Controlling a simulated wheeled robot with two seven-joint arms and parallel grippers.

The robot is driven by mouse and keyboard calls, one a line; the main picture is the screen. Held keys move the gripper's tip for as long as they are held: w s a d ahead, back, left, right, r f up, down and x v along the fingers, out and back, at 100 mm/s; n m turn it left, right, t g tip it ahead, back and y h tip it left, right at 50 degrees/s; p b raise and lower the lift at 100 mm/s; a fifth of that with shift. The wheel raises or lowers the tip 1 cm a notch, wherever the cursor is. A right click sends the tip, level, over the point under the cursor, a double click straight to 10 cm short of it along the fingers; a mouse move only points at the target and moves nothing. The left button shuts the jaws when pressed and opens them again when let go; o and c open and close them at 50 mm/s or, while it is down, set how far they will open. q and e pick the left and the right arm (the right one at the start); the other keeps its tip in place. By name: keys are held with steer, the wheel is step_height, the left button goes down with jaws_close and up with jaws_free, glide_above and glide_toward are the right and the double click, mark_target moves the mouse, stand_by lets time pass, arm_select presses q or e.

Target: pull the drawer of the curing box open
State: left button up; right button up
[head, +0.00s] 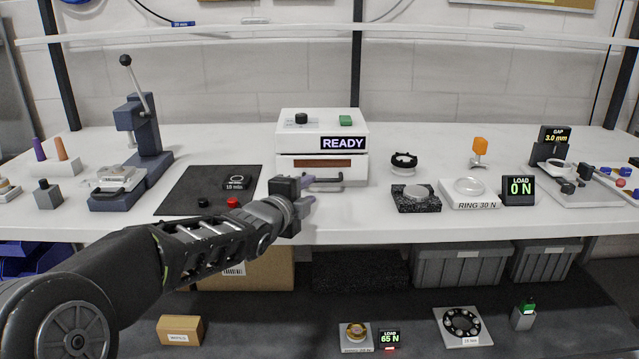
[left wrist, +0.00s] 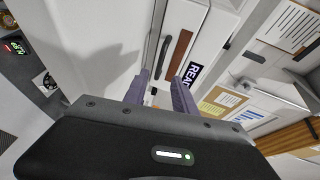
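The white curing box (head: 290,140) stands on the bench at the centre, with a lit READY sign and a brown window strip on its front. Its drawer front looks flush with the box. The drawer's grey bar handle (head: 328,187) shows just right of my left gripper (head: 309,189), which partly covers its left end. In the left wrist view, the handle (left wrist: 163,57) lies just beyond and between the tips of my left gripper (left wrist: 160,77). The purple fingers are apart with nothing held between them. I cannot tell whether they touch the handle. My right gripper is not in view.
A dark mat (head: 180,198) with a timer and buttons lies left of the box. A lever press (head: 148,135) stands farther left. A granite block (head: 415,203) and a white ring stand (head: 470,195) sit to the right. The bench right in front of the drawer is clear.

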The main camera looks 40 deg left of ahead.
mark_target(322, 182)
arm_select(q)
steer(key=x, duration=0.7)
steer(key=shift+a+f, duration=0.1)
jaws_close()
stand_by(1.3)
